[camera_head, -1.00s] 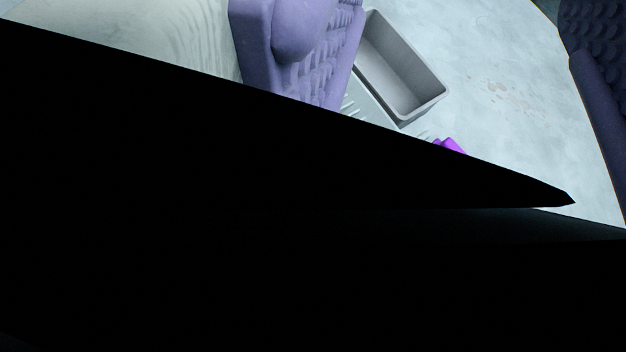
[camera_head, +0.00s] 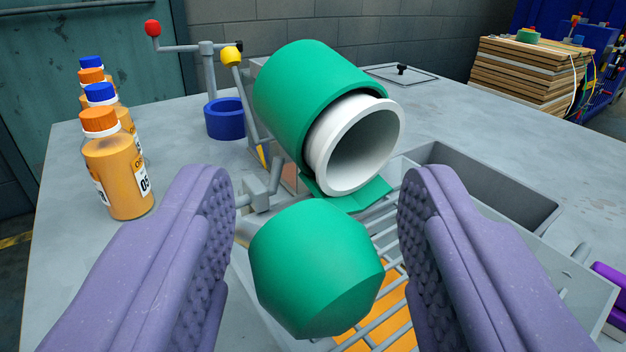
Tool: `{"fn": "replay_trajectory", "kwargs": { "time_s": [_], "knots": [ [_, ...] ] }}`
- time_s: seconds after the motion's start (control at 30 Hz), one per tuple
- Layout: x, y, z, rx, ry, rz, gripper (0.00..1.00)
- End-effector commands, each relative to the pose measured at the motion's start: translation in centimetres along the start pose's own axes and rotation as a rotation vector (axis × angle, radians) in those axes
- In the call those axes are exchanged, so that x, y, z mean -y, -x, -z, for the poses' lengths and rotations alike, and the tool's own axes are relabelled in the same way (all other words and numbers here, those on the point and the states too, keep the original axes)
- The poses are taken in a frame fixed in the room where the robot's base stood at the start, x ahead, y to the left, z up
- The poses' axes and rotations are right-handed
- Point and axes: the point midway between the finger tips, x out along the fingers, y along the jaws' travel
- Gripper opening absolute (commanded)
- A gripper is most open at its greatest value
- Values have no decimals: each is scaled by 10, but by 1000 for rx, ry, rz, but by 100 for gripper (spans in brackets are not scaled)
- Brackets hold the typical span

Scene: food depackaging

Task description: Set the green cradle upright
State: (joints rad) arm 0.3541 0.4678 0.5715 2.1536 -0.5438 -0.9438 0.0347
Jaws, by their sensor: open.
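The green cradle (camera_head: 310,85) is a large green cylinder shell, tilted with its open end facing down and to the right. A white hollow cup or tube (camera_head: 365,145) sits inside it. A green faceted knob (camera_head: 315,265) is in front of and below it, between my fingers in the picture; whether it joins the cradle I cannot tell. My gripper (camera_head: 318,210) has two purple padded fingers, wide apart, one on each side of the knob. Neither finger visibly touches it.
Several orange bottles (camera_head: 115,165) stand at the left. A blue ring holder (camera_head: 225,118) and a post with red and yellow knobs (camera_head: 207,65) stand behind. A grey bin (camera_head: 480,180) and metal rack bars (camera_head: 385,325) are at the right and below. Purple blocks (camera_head: 612,285) lie at the right edge.

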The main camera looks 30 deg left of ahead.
Motion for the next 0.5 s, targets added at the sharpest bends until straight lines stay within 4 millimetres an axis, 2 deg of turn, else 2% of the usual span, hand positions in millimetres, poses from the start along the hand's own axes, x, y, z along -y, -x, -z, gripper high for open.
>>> {"fn": "replay_trajectory", "kwargs": {
  "time_s": [0.17,0.4,0.5],
  "knots": [
    [0,0,1,0,0,0,52],
    [0,0,1,0,1,-1,0],
    [-1,0,1,0,1,-2,0]
  ]
}}
